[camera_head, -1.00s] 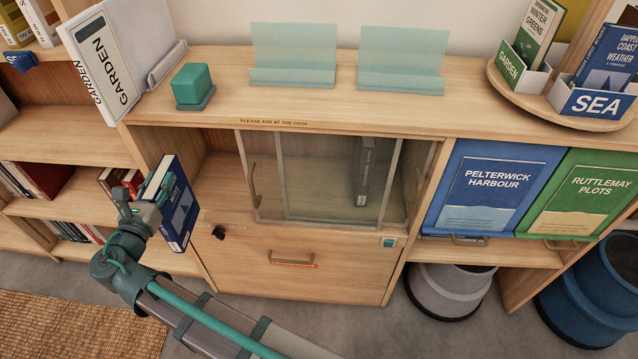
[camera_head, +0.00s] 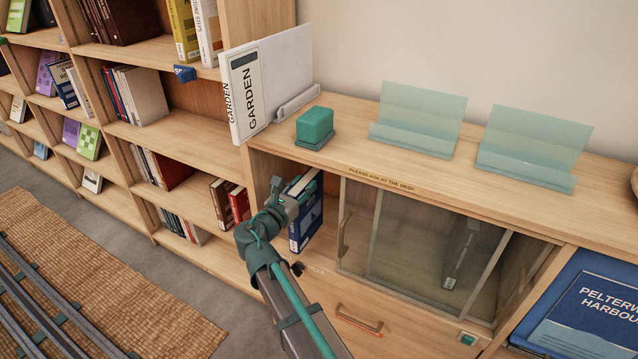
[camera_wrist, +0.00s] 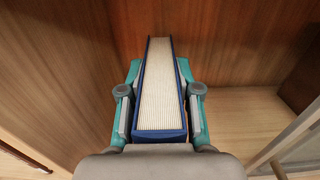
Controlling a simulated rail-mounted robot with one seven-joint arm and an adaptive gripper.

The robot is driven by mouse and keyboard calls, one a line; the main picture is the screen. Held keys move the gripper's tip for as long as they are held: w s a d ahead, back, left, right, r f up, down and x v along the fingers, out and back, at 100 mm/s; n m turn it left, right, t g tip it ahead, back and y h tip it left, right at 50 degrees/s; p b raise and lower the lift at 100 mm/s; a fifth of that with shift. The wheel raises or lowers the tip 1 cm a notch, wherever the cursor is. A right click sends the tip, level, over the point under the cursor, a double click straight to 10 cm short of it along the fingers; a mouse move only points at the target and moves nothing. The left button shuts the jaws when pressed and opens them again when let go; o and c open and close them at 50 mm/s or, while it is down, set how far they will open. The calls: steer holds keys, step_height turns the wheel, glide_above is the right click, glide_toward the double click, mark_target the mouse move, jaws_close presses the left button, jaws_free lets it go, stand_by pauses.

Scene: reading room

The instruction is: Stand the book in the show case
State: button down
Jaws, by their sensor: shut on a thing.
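My gripper (camera_head: 282,208) is shut on a dark blue book (camera_head: 310,222), at the left opening of the show case (camera_head: 395,312). In the wrist view, the book (camera_wrist: 160,95) stands between my two fingers (camera_wrist: 160,108), its pale page edges facing the camera. Wooden walls and the case floor (camera_wrist: 235,113) surround it. The book looks nearly upright; I cannot tell whether its lower edge touches the floor. The glass doors (camera_head: 405,240) are slid right, leaving the left part open. A dark grey book (camera_head: 462,250) shows behind the glass.
Shelves with books (camera_head: 140,95) stand left. A glass door edge (camera_wrist: 290,140) is close on the right in the wrist view.

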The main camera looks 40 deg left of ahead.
mark_target(318, 171)
steer(key=w, duration=0.2)
steer(key=w+a, duration=0.1)
steer(key=w, duration=0.5)
steer(key=shift+a+b, duration=0.2)
steer(key=shift+b, duration=0.15)
steer(key=shift+w+f, duration=0.1)
steer(key=shift+f, duration=0.05)
steer(key=shift+f+b, duration=0.45)
steer(key=shift+f, duration=1.2)
steer(key=c, duration=0.8)
jaws_free()
steer(key=s+d+p, duration=0.1)
steer(key=s+d, duration=0.1)
steer(key=s, duration=1)
steer(key=shift+d, duration=0.1)
